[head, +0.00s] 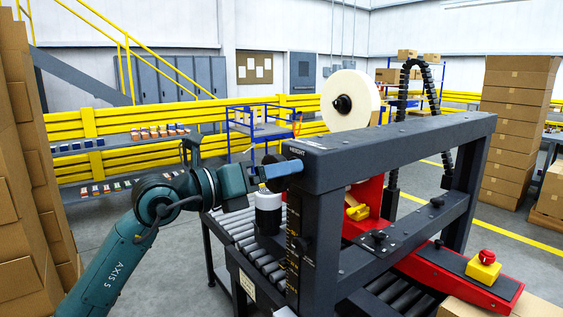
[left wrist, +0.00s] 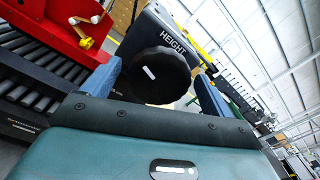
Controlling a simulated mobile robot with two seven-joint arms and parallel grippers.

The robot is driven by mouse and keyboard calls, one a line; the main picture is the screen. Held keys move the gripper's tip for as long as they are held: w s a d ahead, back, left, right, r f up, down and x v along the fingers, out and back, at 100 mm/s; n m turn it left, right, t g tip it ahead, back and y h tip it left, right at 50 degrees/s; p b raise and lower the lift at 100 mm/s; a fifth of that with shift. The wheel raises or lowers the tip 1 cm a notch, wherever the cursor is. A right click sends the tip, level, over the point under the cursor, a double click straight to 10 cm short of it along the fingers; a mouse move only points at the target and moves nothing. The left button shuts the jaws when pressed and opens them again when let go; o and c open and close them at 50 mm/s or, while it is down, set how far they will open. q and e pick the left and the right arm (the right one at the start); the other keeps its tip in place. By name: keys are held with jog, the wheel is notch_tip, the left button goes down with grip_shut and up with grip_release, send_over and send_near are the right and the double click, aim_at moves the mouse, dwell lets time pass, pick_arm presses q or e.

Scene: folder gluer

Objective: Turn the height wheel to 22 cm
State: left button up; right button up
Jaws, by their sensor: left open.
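The height wheel (left wrist: 158,75) is a black lobed knob with a white mark on its face, on the end of a dark beam lettered HEIGHT. In the head view the wheel (head: 271,160) is mostly hidden behind my left gripper (head: 285,169). In the left wrist view the blue fingers of my left gripper (left wrist: 158,84) are open, one on each side of the wheel. I cannot tell whether they touch it. A scale (head: 293,222) runs down the near post; its reading is too small to tell. My right gripper is not in view.
The dark machine frame (head: 400,150) stands over a roller conveyor (head: 240,232) and a red arm (head: 430,262). A red stop button (head: 487,257) on a yellow box is at the right. Stacked cartons (head: 25,170) stand close at the left.

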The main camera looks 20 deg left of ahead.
pick_arm(q)
jog(key=shift+x, duration=1.2)
jog(key=shift+c, duration=0.6)
jog(key=c, duration=0.6)
jog(key=shift+c, duration=1.3)
jog(key=shift+f, duration=0.1)
jog(key=shift+m, duration=0.3)
